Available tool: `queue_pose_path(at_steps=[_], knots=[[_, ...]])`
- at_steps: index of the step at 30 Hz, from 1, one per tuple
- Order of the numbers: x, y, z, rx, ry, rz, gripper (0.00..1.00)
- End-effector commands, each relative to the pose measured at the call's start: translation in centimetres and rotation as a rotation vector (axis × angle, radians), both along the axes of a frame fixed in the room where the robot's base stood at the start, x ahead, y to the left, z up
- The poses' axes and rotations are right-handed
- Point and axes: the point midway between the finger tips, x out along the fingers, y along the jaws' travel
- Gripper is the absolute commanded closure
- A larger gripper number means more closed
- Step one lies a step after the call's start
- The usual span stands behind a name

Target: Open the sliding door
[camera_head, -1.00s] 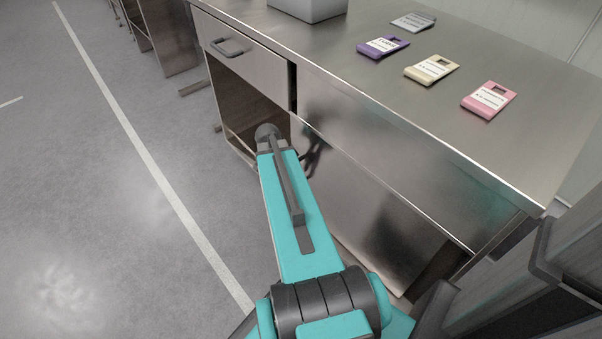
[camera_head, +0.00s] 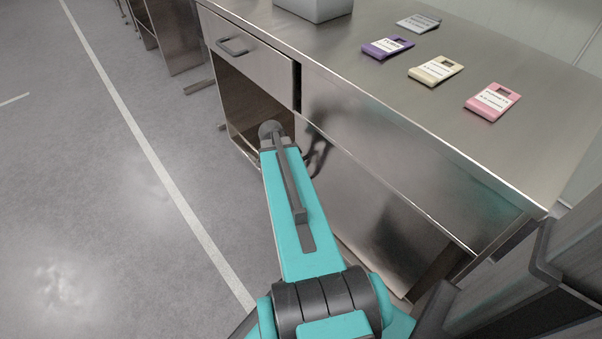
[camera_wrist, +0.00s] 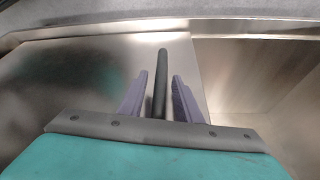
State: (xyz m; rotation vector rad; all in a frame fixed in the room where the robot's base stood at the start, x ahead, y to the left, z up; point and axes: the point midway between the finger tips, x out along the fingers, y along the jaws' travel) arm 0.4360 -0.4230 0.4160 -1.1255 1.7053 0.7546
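The sliding door (camera_head: 385,215) is a shiny metal panel on the front of the steel counter, right of an open compartment, in the head view. The door (camera_wrist: 75,75) also fills the left of the wrist view, with the open compartment (camera_wrist: 255,70) to its right. A dark upright bar handle (camera_wrist: 162,75) stands near the door's right edge. My gripper (camera_wrist: 160,76) is around this handle, one purple-grey finger on each side. Gaps show between the bar and both fingers, so it looks open. In the head view my arm hides the fingers.
A drawer (camera_head: 250,65) sits above the open compartment. Purple (camera_head: 387,47), cream (camera_head: 436,70), pink (camera_head: 493,101) and grey (camera_head: 419,22) tags and a grey bin (camera_head: 313,8) are on the counter top (camera_head: 400,95). Clear floor (camera_head: 90,190) lies left.

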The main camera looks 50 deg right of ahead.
Motion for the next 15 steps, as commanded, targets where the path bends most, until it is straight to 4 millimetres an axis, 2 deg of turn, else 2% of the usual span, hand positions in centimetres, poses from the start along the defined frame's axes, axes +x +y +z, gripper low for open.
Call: queue_pose_path(at_steps=[15], knots=[[1.1,2.7,7.2,0.000,-0.002,-0.001,0.69]])
